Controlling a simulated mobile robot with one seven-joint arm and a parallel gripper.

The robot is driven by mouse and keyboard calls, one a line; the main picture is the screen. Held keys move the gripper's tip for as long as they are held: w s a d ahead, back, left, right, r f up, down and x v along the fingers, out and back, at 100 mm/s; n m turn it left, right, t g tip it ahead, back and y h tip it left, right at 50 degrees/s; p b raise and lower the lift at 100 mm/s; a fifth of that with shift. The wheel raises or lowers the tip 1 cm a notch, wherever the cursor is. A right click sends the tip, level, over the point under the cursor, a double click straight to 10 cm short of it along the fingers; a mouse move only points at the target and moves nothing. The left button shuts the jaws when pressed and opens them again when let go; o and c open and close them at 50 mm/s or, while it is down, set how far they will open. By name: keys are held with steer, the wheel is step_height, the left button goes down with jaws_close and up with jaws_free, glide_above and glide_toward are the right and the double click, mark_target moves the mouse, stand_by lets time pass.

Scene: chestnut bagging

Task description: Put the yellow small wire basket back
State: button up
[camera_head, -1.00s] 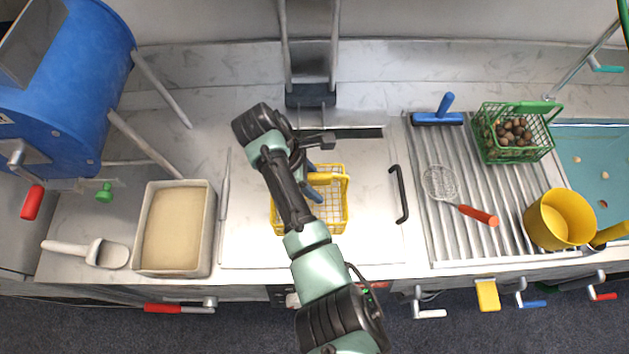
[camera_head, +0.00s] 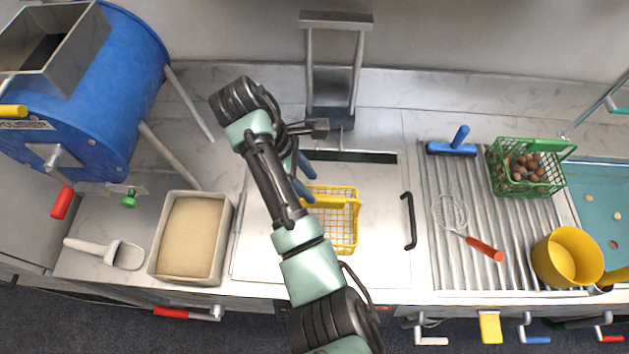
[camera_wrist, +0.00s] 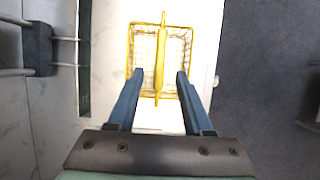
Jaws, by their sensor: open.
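The yellow small wire basket (camera_head: 345,230) stands on the white panel in the middle of the counter, partly hidden behind my arm in the head view. In the wrist view the basket (camera_wrist: 176,45) lies ahead of my fingers, with its yellow handle (camera_wrist: 161,65) running lengthwise across its middle. My gripper (camera_head: 306,178) is open and empty, above the basket's back left part. In the wrist view my blue fingers (camera_wrist: 159,74) are spread on either side of the near end of the handle, not closed on it.
A sand-filled box (camera_head: 228,215) is at the left. A black bar handle (camera_head: 410,220) stands right of the basket.

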steer(key=shift+a+r, duration=0.15)
steer(key=shift+r, duration=0.2)
steer(key=shift+w, duration=0.1)
steer(key=w+a+r+m+t+y, duration=0.25)
steer(key=w+r+t, duration=0.2)
steer(key=r, duration=0.35)
steer(key=w+a+r+m+t+y, duration=0.2)
steer(key=w+a+r+t, duration=0.2)
steer(key=w+r, duration=0.25)
step_height(320, 180, up, 16)
steer(key=w+r+m+t+y, duration=0.1)
steer(key=m+t+y, duration=0.1)
steer(key=m+t, duration=0.3)
steer(key=s+d+r+m+t, duration=0.1)
steer(key=s+d+r+t, duration=0.15)
steer(key=r, duration=0.55)
steer(key=s+d+r+m+t, duration=0.2)
steer(key=s+r+t, duration=0.15)
steer(key=r, duration=0.35)
steer(key=s+d+r+m+t+h, duration=0.1)
steer(key=s+d+r+m+t, duration=0.1)
steer(key=s+r+t, duration=0.2)
steer(key=s+d+r+m+t+h, duration=0.1)
steer(key=s+d+r+m+t, duration=0.2)
steer(key=s+r, duration=0.6)
steer(key=shift+s+d+r+m+t, duration=0.25)
steer(key=shift+d+r+m+t, duration=0.1)
steer(key=shift+t, duration=0.1)
